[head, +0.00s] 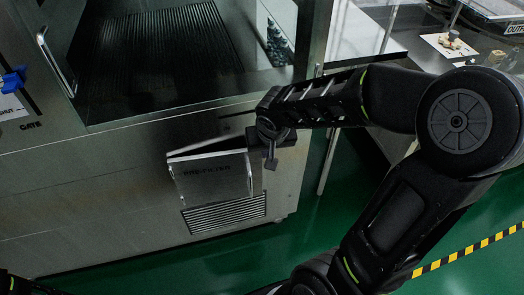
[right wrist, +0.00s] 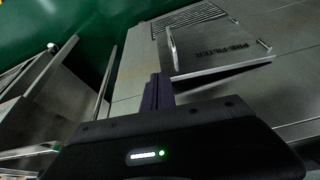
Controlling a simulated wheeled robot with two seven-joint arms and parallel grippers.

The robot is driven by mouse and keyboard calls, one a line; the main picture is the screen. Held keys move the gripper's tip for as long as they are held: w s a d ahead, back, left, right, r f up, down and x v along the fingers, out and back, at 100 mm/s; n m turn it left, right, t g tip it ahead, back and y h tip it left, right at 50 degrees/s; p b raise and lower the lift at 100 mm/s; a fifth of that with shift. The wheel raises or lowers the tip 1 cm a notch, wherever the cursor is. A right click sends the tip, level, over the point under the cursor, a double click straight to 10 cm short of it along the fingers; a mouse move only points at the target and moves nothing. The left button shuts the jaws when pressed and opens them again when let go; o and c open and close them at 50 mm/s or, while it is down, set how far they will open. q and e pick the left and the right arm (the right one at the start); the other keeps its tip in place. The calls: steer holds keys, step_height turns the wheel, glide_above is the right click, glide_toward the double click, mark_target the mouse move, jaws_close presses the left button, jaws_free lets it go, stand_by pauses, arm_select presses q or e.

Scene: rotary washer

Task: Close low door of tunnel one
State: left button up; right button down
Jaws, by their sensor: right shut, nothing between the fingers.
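The low door (head: 212,177), a grey metal panel marked PRE-FILTER, is on the lower front of the washer. It leans outward at its top, with a dark gap behind its upper edge. A bar handle (head: 249,172) is on its right side. The door also shows upside down in the right wrist view (right wrist: 220,45), with the handle (right wrist: 171,48). My right gripper (head: 271,162) is shut and empty, beside the door's upper right corner; its closed fingers (right wrist: 157,92) point toward the door's handle side. I cannot tell whether they touch it. My left gripper is out of view.
The washer's open upper chamber (head: 160,55) has a ribbed floor, above the door. A vent grille (head: 225,213) is below the door. A gate handle (head: 56,62) is at the left. Green floor (head: 250,245) lies in front; a table (head: 470,50) stands at the upper right.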

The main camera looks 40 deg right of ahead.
steer(key=shift+f, duration=0.1)
steer(key=w+d+f, duration=0.3)
steer(key=w+f, duration=0.4)
steer(key=f, duration=0.2)
steer(key=shift+d+p, duration=0.15)
steer(key=shift+p, duration=0.15)
steer(key=w, duration=0.1)
steer(key=w+d+p, duration=0.1)
steer(key=shift+w+d, duration=0.15)
steer(key=shift+w, duration=0.2)
steer(key=shift+w+d, duration=0.15)
steer(key=shift+w, duration=0.2)
steer(key=shift+r, duration=0.1)
